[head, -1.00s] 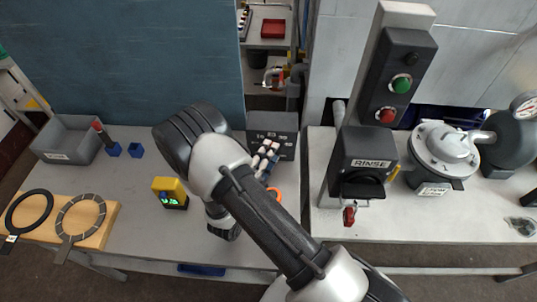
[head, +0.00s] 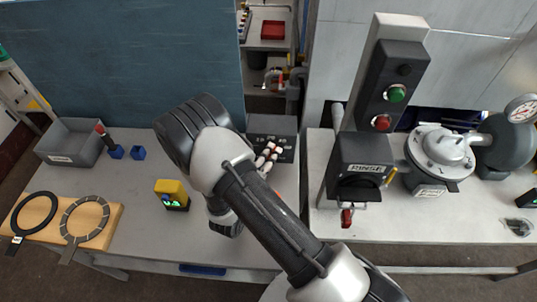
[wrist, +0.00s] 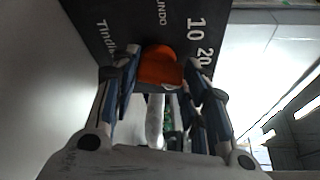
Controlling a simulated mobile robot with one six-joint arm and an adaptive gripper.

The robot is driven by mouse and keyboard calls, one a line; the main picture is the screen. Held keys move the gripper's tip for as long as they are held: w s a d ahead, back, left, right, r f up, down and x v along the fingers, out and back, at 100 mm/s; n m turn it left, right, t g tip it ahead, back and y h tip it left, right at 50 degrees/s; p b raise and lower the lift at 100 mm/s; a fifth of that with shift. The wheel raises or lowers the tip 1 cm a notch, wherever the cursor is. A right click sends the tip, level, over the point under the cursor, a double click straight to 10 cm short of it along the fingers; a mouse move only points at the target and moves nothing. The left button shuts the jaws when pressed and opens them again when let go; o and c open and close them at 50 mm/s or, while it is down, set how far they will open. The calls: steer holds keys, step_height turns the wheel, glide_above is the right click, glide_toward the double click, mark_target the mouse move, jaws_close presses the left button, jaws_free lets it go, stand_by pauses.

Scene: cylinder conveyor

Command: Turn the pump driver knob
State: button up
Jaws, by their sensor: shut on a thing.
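The pump driver (head: 284,127) is a dark box with white markings at the back edge of the left table, behind my arm. In the wrist view its dark face (wrist: 95,22) carries the numbers 10 and 20. An orange knob (wrist: 160,66) sticks out from this face, between my fingertips. My gripper (wrist: 160,78) is shut on the knob, one finger on each side. In the head view my gripper (head: 267,157) reaches to the front of the box, and the knob is hidden there.
A yellow device (head: 171,190), a grey bin (head: 70,143), small blue blocks (head: 138,153) and a wooden board (head: 100,240) with rings are on the left table. On the right stand a RINSE unit (head: 362,150), a button column (head: 392,75) and a round-lidded vessel (head: 440,150).

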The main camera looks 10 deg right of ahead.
steer(key=m+y, duration=0.1)
steer(key=m, duration=0.1)
steer(key=m+y+p, duration=0.1)
steer(key=m, duration=0.1)
steer(key=shift+d+m+g, duration=0.2)
steer(key=shift+m+g, duration=0.2)
steer(key=shift+c, duration=0.2)
stand_by(0.3)
steer(key=o, duration=1.1)
steer(key=shift+r, duration=0.1)
steer(key=shift+s+r, duration=0.1)
steer(key=shift+r, duration=4.9)
steer(key=shift+y, duration=0.3)
